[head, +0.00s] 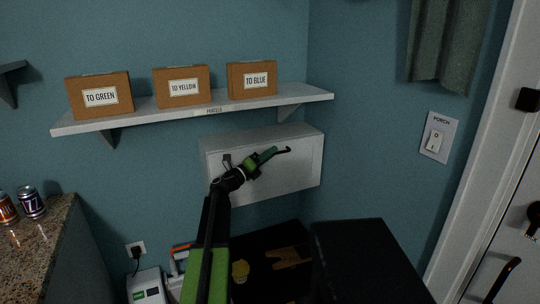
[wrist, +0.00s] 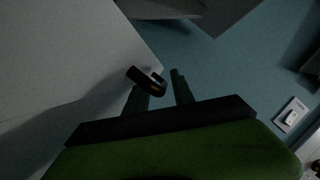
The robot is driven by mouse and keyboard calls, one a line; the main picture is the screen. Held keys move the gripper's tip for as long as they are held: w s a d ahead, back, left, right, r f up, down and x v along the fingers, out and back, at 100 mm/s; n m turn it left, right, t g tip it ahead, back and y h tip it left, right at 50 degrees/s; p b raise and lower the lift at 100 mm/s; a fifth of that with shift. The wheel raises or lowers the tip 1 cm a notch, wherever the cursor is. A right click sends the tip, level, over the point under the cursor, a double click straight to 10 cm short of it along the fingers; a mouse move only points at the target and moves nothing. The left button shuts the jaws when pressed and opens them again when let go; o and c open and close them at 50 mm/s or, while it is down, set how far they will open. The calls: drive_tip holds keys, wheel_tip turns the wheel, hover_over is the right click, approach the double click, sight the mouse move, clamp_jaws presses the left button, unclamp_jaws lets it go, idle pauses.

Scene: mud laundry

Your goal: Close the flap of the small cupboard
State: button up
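The small white cupboard (head: 295,172) hangs on the wall under the shelf. Its pale front looks upright and roughly flush with the box; whether a small gap stays open I cannot tell. My gripper (head: 274,154) is in front of this face, pointing right. A black handle-like piece (head: 286,150) shows at its fingertips. In the wrist view, a dark handle-like piece (wrist: 147,82) lies just ahead of the left finger, beside the pale surface (wrist: 70,60). My fingers (wrist: 160,92) stand apart with a gap between them. Whether they touch the cupboard is unclear.
A white shelf (head: 205,113) with three labelled boxes (head: 182,87) is above the cupboard. A black box-like block (head: 365,260) stands below right. A stone counter (head: 40,240) with cans is at left. A light switch (head: 436,140) and a door (head: 505,190) are at right.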

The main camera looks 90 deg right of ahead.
drive_tip(key=b+v, duration=0.4)
drive_tip(key=v, duration=1.3)
drive_tip(key=shift+a, duration=0.15)
